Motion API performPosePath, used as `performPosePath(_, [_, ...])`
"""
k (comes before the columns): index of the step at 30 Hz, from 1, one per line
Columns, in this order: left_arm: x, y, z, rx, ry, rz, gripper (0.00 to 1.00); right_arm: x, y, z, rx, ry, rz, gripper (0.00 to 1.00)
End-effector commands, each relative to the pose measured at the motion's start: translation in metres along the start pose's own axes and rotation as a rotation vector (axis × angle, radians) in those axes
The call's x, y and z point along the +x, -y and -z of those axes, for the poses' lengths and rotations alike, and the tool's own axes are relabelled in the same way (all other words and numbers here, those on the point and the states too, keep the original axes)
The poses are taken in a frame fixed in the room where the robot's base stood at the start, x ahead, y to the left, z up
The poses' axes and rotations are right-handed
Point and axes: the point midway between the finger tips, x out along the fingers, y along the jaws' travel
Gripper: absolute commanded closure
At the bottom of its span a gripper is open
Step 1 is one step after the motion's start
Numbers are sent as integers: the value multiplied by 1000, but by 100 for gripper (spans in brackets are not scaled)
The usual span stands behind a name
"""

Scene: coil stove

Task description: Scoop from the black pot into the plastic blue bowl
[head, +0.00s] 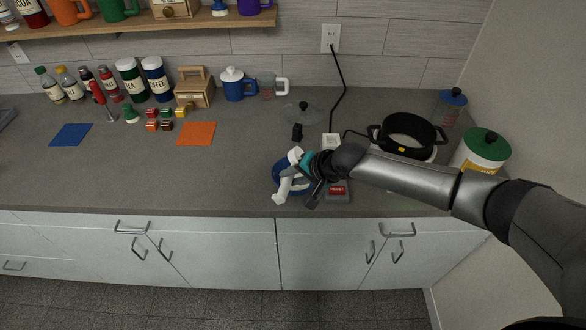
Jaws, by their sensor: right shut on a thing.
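The black pot (436,133) stands at the back right of the counter, with a dark rim, side handles and a pale inside. The blue bowl (279,171) is near the counter's front edge, mostly hidden behind my right gripper. My right gripper (284,183) is at the bowl, left of the pot, with white and teal parts showing there. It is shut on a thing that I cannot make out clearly. Whether the gripper touches the bowl is hidden. My left gripper is not in view.
A white canister with a green lid (489,144) stands right of the pot. A black cord (343,85) runs from the wall outlet. The counter's left front (150,185) is clear.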

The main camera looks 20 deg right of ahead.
Motion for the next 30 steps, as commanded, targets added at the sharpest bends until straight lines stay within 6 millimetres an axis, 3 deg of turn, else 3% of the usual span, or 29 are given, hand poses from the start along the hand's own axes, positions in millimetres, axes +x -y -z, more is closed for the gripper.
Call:
performPosePath(8, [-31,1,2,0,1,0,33,-2,10,0,-72,0,-170,100])
performPosePath(25, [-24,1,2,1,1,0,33,6,17,-3,-267,1,-647,100])
performPosePath(30, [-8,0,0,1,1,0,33,11,17,-4,-325,-1,-787,100])
